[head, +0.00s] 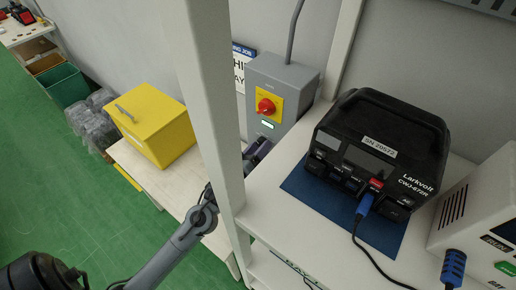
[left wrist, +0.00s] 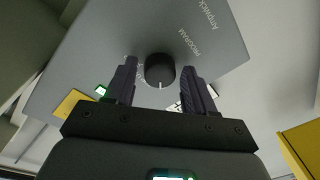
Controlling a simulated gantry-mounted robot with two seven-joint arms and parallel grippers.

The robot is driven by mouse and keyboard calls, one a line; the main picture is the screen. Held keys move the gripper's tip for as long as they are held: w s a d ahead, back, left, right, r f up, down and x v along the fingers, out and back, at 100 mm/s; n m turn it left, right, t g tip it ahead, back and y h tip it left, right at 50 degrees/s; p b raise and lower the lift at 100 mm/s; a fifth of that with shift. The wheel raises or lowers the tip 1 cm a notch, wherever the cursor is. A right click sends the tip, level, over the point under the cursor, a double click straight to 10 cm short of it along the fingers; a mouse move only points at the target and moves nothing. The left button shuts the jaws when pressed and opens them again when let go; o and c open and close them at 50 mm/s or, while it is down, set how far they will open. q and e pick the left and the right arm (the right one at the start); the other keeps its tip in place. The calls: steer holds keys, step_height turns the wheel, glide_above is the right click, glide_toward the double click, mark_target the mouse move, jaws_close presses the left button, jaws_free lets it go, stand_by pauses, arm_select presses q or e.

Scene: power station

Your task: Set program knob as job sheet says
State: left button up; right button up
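The program knob (left wrist: 160,70) is round and black, on a grey panel face (left wrist: 95,50) lettered PROGRAM. A white mark on its rim points to the bottom of the left wrist view. My left gripper (left wrist: 157,80) is open, one finger on each side of the knob; contact cannot be told. The job sheet (head: 240,76) hangs left of the box, mostly covered by the post. My right gripper is not in view.
The box front has a red rotary switch (head: 266,106) on a yellow plate. A white post (head: 208,90) stands close to my left arm. A black Larkvolt unit (head: 375,145) sits on the shelf at right. A yellow box (head: 152,122) stands on the bench at left.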

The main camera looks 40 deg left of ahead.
arm_select(q)
steer(key=c, duration=0.8)
steer(key=m+p, duration=0.3)
steer(key=m, duration=0.1)
steer(key=shift+m, duration=0.3)
steer(key=m+p, duration=0.1)
steer(key=m, duration=0.1)
steer(key=m+p, duration=0.2)
steer(key=m, duration=0.1)
steer(key=shift+a+m+t+h, duration=0.15)
steer(key=shift+m+t+h, duration=0.15)
steer(key=m+p, duration=0.2)
steer(key=m, duration=0.3)
steer(key=shift+a+m+h, duration=0.1)
steer(key=shift+m+h, duration=0.2)
steer(key=shift+m, duration=0.1)
steer(key=shift+a+m+h+p, duration=0.1)
steer(key=shift+m+h+p, duration=0.3)
steer(key=shift+m+p, duration=1.4)
steer(key=shift+f+m+b, duration=0.1)
steer(key=shift+m+b, duration=0.55)
steer(key=shift+m, duration=0.15)
